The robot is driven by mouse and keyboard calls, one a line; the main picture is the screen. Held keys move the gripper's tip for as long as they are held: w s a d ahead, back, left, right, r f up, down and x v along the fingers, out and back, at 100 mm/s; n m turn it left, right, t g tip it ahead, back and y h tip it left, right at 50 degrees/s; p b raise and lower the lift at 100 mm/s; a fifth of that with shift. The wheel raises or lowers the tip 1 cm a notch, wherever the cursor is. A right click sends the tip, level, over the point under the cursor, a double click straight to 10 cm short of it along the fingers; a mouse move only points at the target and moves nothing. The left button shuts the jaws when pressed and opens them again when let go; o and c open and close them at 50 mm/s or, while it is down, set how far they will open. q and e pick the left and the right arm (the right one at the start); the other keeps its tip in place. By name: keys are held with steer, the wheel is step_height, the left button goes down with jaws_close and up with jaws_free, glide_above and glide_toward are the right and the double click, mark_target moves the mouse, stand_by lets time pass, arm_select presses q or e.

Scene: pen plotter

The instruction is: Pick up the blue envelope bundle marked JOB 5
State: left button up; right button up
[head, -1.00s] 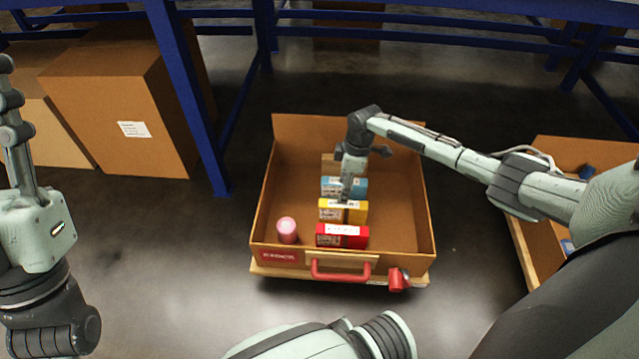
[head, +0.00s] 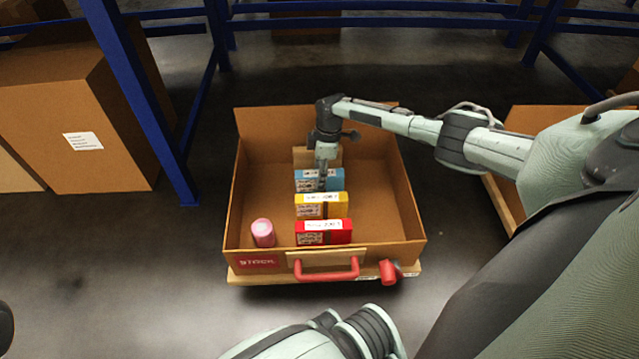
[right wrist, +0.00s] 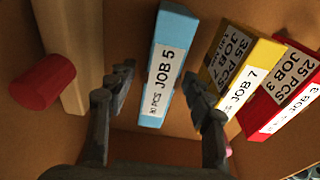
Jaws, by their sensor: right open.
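The blue envelope bundle marked JOB 5 (head: 336,181) stands in the open brown stock box (head: 406,205), at the back of a row of bundles. In the right wrist view, the blue bundle (right wrist: 165,62) shows its white JOB 5 label upward. My right gripper (head: 322,182) points down over it from above. In the right wrist view, my right gripper (right wrist: 158,79) is open, with one finger on each side of the bundle and a gap on the left. The right finger is near both the blue and yellow bundles; contact cannot be told. My left gripper is not in view.
Yellow JOB 7 (head: 333,208) and red JOB 3 (head: 340,236) bundles stand in front. A pink cylinder (head: 263,234) stands at left. A wooden block (right wrist: 78,60) and red cylinder (right wrist: 43,87) lie beyond the left finger. A red handle (head: 327,274) is on the box front.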

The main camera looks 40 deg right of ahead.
jaws_close()
steer(key=shift+r, duration=0.1)
